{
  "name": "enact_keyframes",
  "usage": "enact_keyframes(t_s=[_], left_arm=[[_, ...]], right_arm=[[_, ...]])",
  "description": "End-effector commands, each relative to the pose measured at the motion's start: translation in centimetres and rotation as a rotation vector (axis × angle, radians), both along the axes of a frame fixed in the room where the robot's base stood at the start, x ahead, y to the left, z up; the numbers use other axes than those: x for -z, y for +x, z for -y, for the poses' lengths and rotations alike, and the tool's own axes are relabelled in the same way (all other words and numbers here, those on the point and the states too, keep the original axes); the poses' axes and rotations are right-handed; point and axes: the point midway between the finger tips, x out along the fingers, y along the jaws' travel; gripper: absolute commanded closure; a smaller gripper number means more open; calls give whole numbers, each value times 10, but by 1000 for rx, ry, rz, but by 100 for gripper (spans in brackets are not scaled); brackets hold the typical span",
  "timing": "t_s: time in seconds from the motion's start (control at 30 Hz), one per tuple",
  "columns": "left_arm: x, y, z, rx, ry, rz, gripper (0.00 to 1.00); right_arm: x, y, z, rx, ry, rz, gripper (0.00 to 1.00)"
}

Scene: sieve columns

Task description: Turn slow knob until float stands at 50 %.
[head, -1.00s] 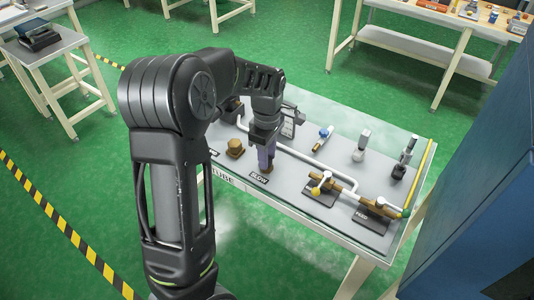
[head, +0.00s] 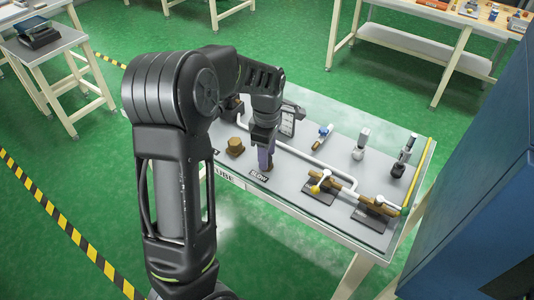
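My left gripper (head: 266,167) points down over the bench, its fingers at the small brown slow knob (head: 268,173) just behind the SLOW label (head: 259,176). The fingers hide most of this knob, and I cannot tell whether they are closed on it. A gauge with a pale face (head: 288,121) stands behind the gripper, partly hidden by my wrist. I cannot make out a float or its reading. My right gripper is not in view.
A larger brown knob (head: 235,147) stands left of the gripper. A white pipe (head: 313,162) runs behind it to brass valves (head: 329,184) at the right. More fittings (head: 360,147) stand at the back right. A blue cabinet (head: 475,190) is close on the right.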

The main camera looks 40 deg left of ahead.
Motion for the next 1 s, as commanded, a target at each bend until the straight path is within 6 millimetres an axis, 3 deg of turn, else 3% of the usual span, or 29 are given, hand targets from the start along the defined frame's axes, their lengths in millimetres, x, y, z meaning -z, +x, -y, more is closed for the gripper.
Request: enact_keyframes(t_s=[0.43,0.8,1.0], left_arm=[[-7,0,0,0,-1,0,48],[-62,0,0,2,1,2,48],[-77,0,0,1,0,-1,48]], right_arm=[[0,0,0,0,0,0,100],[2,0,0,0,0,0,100],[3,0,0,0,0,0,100]])
